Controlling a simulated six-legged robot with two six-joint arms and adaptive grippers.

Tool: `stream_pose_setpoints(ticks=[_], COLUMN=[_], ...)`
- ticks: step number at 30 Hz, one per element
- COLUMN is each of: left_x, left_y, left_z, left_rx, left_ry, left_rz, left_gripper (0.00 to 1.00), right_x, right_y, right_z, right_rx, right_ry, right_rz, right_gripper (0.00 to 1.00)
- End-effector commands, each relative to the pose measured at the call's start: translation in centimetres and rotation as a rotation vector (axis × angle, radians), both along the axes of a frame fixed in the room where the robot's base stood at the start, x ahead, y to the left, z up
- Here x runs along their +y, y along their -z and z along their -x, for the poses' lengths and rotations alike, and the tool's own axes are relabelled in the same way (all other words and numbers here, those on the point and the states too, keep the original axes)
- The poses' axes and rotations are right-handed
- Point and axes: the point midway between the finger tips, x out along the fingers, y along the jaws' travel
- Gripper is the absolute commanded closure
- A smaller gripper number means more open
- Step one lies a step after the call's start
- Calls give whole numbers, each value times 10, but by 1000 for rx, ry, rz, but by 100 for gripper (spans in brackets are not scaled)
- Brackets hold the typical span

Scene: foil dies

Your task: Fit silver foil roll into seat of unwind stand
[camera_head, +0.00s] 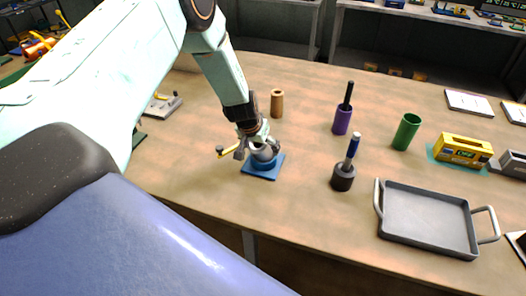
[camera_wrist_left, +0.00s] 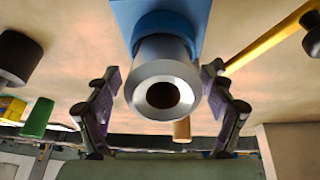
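The silver foil roll (camera_wrist_left: 163,88) stands end-up with its hollow core facing the left wrist camera; in the head view only part of it (camera_head: 264,153) shows below the gripper. It stands at the blue stand (camera_head: 262,172), whose blue base also shows in the wrist view (camera_wrist_left: 205,20). How deep the roll sits is hidden. My left gripper (camera_head: 258,140) is right over the roll. In the wrist view its fingers (camera_wrist_left: 160,90) are apart on both sides of the roll, with narrow gaps showing. My right gripper is not in view.
A yellow bar with a dark knob (camera_head: 228,152) sticks out left of the stand. A tan core (camera_head: 277,104) stands behind.

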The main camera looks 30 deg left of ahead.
Motion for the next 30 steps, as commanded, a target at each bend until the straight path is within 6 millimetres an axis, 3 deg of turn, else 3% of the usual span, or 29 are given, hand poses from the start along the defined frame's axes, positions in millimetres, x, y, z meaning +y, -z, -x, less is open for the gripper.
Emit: stream_pose_setpoints(ticks=[24, 30], left_x=[0, 0], left_y=[-1, -2], left_z=[-1, -1], left_rx=[-1, -1], left_ry=[-1, -1], left_rz=[0, 0], left_gripper=[88, 91], right_x=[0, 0], right_y=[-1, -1], right_z=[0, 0], right_rx=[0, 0], right_ry=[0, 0], right_rz=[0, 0], right_gripper=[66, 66])
